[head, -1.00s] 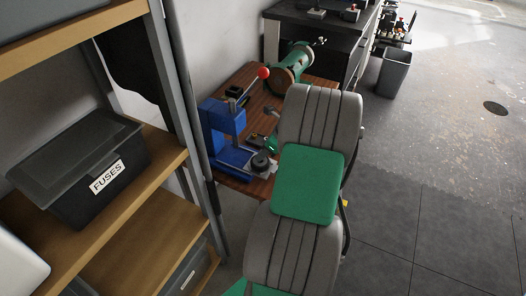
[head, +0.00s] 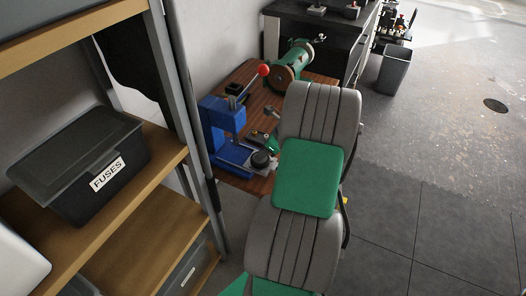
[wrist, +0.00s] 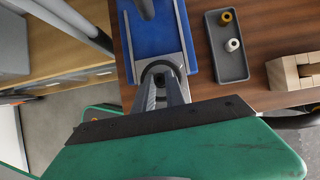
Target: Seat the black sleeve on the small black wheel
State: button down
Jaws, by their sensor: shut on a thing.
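My gripper (wrist: 163,88) reaches over the blue press on the bench, its fingers close together on a dark ring-shaped part. I take this part to be the black sleeve (wrist: 160,66); it lies over the press's metal plate in the wrist view. The small black wheel cannot be told apart from it there. In the head view a round black part (head: 262,159) shows over the plate at the foot of the blue press (head: 222,115). My arm hides most of the gripper there. Whether the sleeve touches the wheel cannot be told.
A grey tray (wrist: 232,70) with a yellow and a white ring lies right of the press in the wrist view, beside a wooden block (wrist: 290,75). A green machine (head: 299,57) stands farther back. A shelf with a FUSES bin (head: 85,165) is at left.

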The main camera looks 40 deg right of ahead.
jog(key=c, duration=1.3)
grip_release()
jog(key=shift+r, duration=0.1)
